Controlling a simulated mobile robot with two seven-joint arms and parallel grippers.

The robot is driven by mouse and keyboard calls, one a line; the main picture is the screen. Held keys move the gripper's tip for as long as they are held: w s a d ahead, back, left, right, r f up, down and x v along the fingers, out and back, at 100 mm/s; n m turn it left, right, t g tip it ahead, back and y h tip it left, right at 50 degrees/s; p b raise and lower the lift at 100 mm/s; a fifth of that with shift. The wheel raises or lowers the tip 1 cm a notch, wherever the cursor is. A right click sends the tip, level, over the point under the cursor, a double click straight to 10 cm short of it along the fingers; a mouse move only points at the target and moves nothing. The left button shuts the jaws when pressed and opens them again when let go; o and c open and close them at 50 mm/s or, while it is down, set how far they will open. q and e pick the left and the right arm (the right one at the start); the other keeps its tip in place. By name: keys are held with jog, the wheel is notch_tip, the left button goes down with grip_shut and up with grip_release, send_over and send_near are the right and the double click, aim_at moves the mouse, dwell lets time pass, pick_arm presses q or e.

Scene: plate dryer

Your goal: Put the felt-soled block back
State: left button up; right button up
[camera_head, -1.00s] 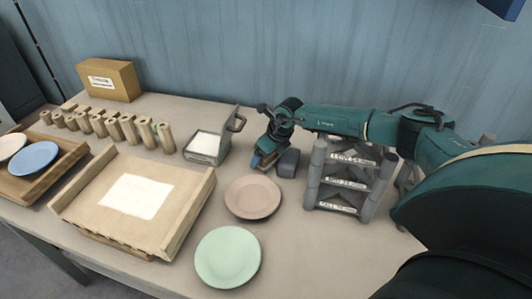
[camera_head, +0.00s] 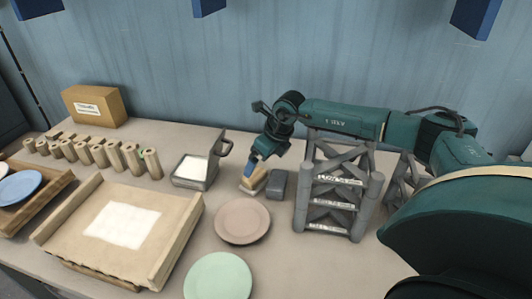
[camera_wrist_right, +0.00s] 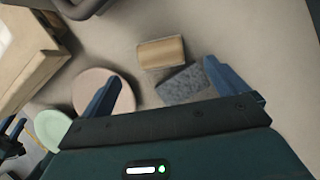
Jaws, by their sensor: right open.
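A tan wooden block (camera_head: 254,181) lies on the table, close beside a grey block (camera_head: 277,185). In the right wrist view the tan block (camera_wrist_right: 162,52) has a darker wood face, and the speckled grey, felt-like block (camera_wrist_right: 183,85) lies just below it. I cannot tell whether the grey piece is the felt-soled block's sole or a separate block. My right gripper (camera_head: 250,169) is open and empty, pointing down just above the tan block. In the right wrist view its blue fingers (camera_wrist_right: 164,70) stand wide apart, with both pieces between or beyond them. At that view's left edge part of my left gripper (camera_wrist_right: 12,135) seems to show.
A grey holder (camera_head: 211,181) with a white pad and handle stands left of the blocks. A grey rack (camera_head: 334,208) stands to the right. Pink (camera_head: 242,222) and green (camera_head: 218,277) plates lie in front. A wooden tray (camera_head: 165,240) and several wooden pegs (camera_head: 130,158) are at left.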

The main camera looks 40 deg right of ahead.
jog(key=shift+v, duration=1.45)
